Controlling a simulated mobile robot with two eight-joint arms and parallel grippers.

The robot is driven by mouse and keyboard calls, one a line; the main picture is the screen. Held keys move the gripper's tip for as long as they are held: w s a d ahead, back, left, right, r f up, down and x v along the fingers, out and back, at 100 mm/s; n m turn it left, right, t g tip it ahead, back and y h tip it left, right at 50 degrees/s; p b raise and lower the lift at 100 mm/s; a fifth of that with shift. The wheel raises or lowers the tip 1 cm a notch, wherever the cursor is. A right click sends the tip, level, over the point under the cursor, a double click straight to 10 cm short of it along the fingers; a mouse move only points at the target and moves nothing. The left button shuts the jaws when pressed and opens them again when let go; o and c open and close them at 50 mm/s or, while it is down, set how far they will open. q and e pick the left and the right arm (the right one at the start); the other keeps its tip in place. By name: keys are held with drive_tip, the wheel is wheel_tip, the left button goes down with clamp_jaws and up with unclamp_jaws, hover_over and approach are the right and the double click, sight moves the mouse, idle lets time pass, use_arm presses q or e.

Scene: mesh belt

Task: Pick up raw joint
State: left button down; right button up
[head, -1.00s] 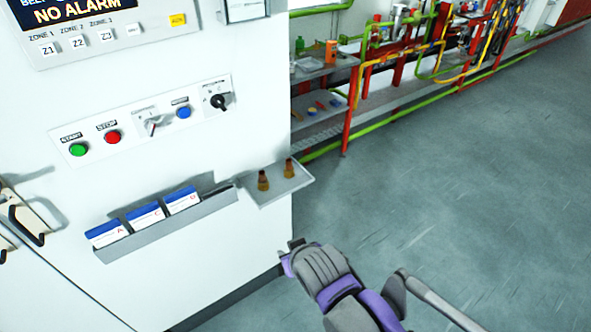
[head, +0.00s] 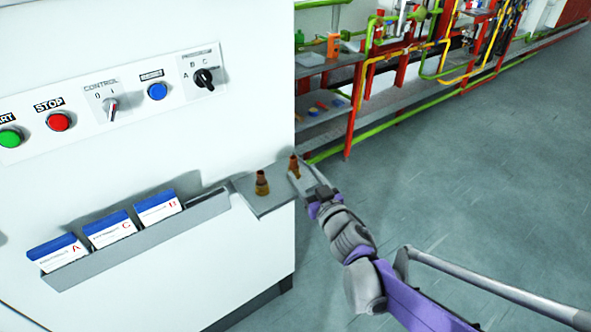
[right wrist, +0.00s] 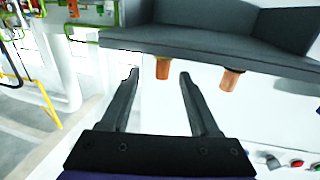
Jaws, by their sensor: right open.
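Two small brown-orange joints stand upright on a grey shelf (head: 268,204) on the side of the white cabinet. One joint (head: 262,184) is at the left, and the other joint (head: 294,166) is near the shelf's right edge. My right gripper (head: 304,180) is open at that right edge, beside the right joint. In the right wrist view, which is upside down, the right joint (right wrist: 163,69) appears between the open fingertips (right wrist: 159,75), with a gap on each side. The left joint (right wrist: 231,79) is outside the fingers. My left gripper is not in view.
A rack of cards (head: 140,240) lettered A, C and B is mounted left of the shelf. Above are buttons and knobs on a panel (head: 130,100). Shelving with pipes (head: 350,120) stands behind at the right. The floor (head: 480,180) at right is open.

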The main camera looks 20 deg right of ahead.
sight(295, 167)
drive_tip(key=w, duration=0.2)
drive_tip(key=w+a, duration=0.1)
drive_tip(key=w, duration=0.2)
drive_tip(key=shift+w+a+f, duration=0.15)
drive_tip(key=shift+w+f, duration=0.15)
drive_tip(key=shift+w, duration=0.05)
clamp_jaws()
